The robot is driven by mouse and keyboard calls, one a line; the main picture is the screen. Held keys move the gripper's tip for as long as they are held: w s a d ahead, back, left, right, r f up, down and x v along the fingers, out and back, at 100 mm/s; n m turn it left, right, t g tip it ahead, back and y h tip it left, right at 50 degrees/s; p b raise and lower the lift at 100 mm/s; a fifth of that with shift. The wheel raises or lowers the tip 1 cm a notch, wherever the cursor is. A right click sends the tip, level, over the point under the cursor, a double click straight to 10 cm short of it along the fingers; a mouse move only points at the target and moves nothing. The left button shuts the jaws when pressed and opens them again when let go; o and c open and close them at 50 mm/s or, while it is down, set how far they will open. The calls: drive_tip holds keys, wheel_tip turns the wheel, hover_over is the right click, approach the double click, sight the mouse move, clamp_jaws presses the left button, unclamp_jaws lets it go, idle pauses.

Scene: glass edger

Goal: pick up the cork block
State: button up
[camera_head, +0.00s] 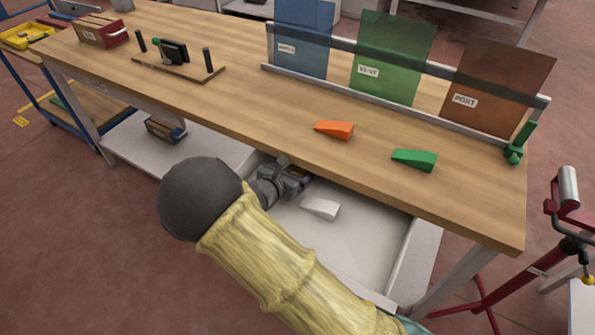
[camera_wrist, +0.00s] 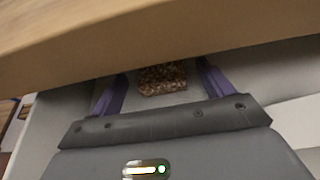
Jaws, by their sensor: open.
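The cork block (camera_wrist: 163,79), brown and speckled, lies in the open white drawer (camera_head: 365,235) under the table edge. It shows in the wrist view between the two purple fingers, and its far side is cut off by the table edge. In the head view I cannot make it out; my arm and gripper cover that spot. My gripper (camera_wrist: 163,74) is open, with a finger on each side of the block and gaps visible. In the head view my gripper (camera_head: 301,178) is in the drawer's mouth, just below the tabletop edge.
The wooden tabletop (camera_head: 230,110) overhangs the drawer close to my gripper. A white wedge (camera_head: 320,207) lies in the drawer to the right. Orange (camera_head: 334,130) and green (camera_head: 414,160) wedges lie on the tabletop. A red stand (camera_head: 545,260) is at the right.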

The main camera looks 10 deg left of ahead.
drive_tip(key=shift+x, duration=1.05)
drive_tip(key=c, duration=1)
drive_tip(key=shift+c, duration=0.2)
drive_tip(key=shift+r, duration=0.1)
drive_tip(key=s+d+r, duration=0.1)
drive_tip(key=s+r, duration=0.3)
drive_tip(key=s, duration=0.3)
drive_tip(key=s+d+r+p, duration=0.1)
drive_tip(key=s+r, duration=0.3)
drive_tip(key=s, duration=0.3)
